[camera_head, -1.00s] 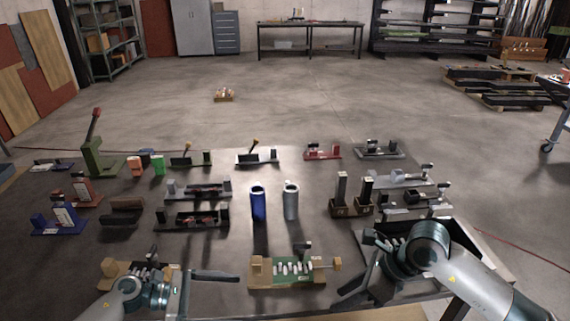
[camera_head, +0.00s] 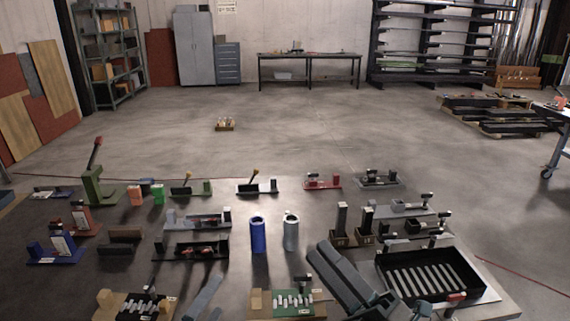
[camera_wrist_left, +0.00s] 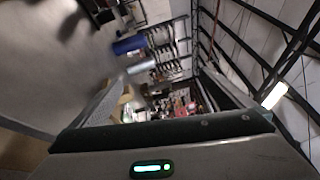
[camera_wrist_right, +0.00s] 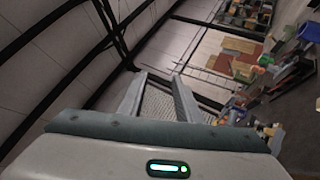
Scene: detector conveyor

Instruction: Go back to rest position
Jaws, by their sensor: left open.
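In the head view my left gripper (camera_head: 203,297) shows as a grey finger at the bottom edge, left of the middle. Its arm is out of frame. In the left wrist view the two fingers of the left gripper (camera_wrist_left: 160,88) stand wide apart with nothing between them. My right gripper (camera_head: 318,255) points up and left in the head view, beside the black slatted tray (camera_head: 478,262). In the right wrist view the fingers of the right gripper (camera_wrist_right: 158,78) stand a smaller gap apart, and I see nothing held.
Several fixtures stand on the dark table. A blue cylinder (camera_head: 258,236) and a grey cylinder (camera_head: 291,235) stand upright at its middle. A green board fixture (camera_head: 292,302) lies at the front between my grippers. Open floor lies beyond the table.

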